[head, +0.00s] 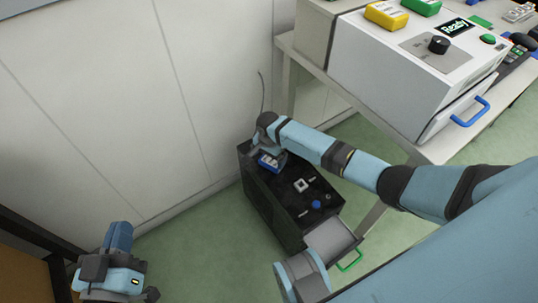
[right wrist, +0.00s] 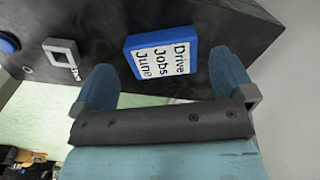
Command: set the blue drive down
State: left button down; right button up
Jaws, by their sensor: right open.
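The blue drive (right wrist: 185,72) has a white label reading "Drive Jobs June" and lies on the black cabinet's top (right wrist: 110,20). It also shows in the head view (head: 266,162) near the back left of the black cabinet (head: 276,208). My right gripper (right wrist: 163,62) is open, with one blue finger on each side of the drive and gaps between. In the head view my right gripper (head: 276,153) is over the drive and partly hides it. My left gripper (head: 118,285) is low at the bottom left, away from the cabinet; its jaws are not clear.
A square grey frame (head: 300,185) and a blue knob (head: 316,204) are on the cabinet top. Its front drawer (head: 332,240) is open, with a green handle (head: 350,262). A white machine (head: 400,75) stands on a table at the right. A wall rises behind the cabinet.

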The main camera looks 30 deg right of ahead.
aim_at(269, 163)
notch_tip(269, 163, up, 2)
jog(key=shift+r+p, duration=0.2)
jog(key=shift+p, duration=0.8)
pick_arm(q)
jog(key=s+a+f+g+y+p, duration=0.2)
jog(key=a+f+g+y+p, duration=0.1)
jog(key=f, duration=0.5)
jog(key=a+g+p, duration=0.1)
jog(key=g+p, duration=0.1)
jog(key=p, duration=0.1)
jog(key=shift+s+a+y, duration=0.3)
jog(key=shift+s+a, duration=0.1)
pick_arm(e)
notch_tip(269, 163, up, 6)
jog(key=shift+f, duration=0.25)
pick_arm(q)
jog(key=shift+f, duration=0.15)
pick_arm(e)
jog(key=shift+f, duration=0.1)
